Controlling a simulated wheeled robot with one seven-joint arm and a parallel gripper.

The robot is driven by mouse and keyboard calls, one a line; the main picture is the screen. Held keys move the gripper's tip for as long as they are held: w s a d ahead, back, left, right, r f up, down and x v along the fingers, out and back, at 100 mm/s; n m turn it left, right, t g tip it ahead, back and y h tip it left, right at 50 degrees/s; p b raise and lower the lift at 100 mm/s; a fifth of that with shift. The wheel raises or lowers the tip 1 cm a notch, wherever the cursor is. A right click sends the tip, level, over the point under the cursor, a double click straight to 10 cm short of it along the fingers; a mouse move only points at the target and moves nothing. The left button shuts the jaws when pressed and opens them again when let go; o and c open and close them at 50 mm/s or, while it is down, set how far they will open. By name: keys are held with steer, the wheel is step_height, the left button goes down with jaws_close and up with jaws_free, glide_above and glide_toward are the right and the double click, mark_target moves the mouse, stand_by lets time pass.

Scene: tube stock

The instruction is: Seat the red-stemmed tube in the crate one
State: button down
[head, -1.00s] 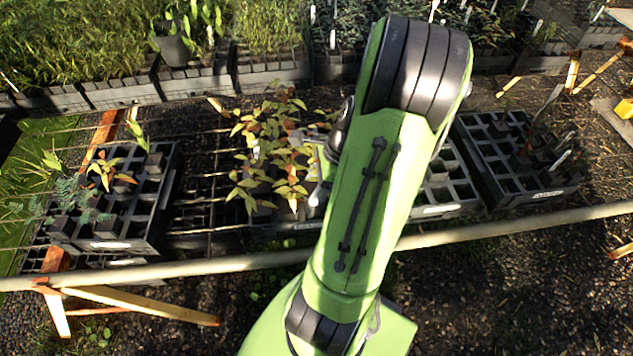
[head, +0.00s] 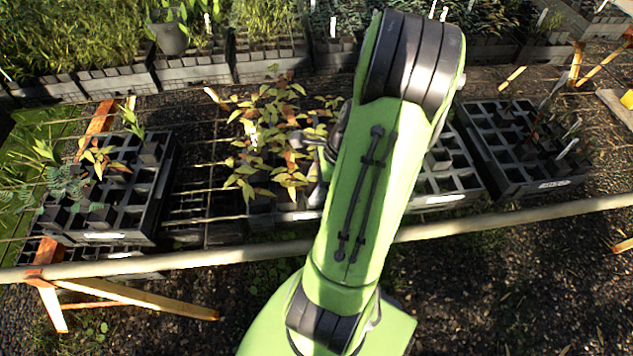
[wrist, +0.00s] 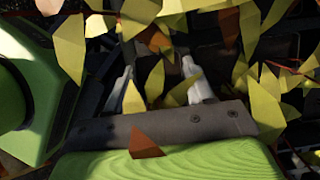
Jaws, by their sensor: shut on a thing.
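The plants with yellow-green and rust leaves (head: 270,140) stand in a dense clump left of my arm in the head view; single tubes are hard to tell apart there. My gripper (wrist: 160,88) is shut on the red-stemmed tube, and its leaves (wrist: 140,18) crowd the wrist view. The tube's body and its base are hidden between the fingers and behind foliage. In the head view my arm covers most of the gripper. A black crate (head: 440,200) with square cells is partly hidden behind my arm. I cannot tell which crate is crate one.
A left crate (head: 100,238) holds several tubes with plants and has empty cells. A right crate (head: 545,186) holds several tubes and tags. A pale rail (head: 490,218) runs across the front of the wire bench. Full trays of plants (head: 205,72) line the back.

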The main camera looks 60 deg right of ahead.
steer(key=shift+f, duration=0.65)
steer(key=shift+c, duration=1.7)
jaws_free()
steer(key=p+v, duration=0.6)
steer(key=v, duration=0.9)
steer(key=shift+s+r, duration=0.2)
steer(key=shift+r, duration=0.2)
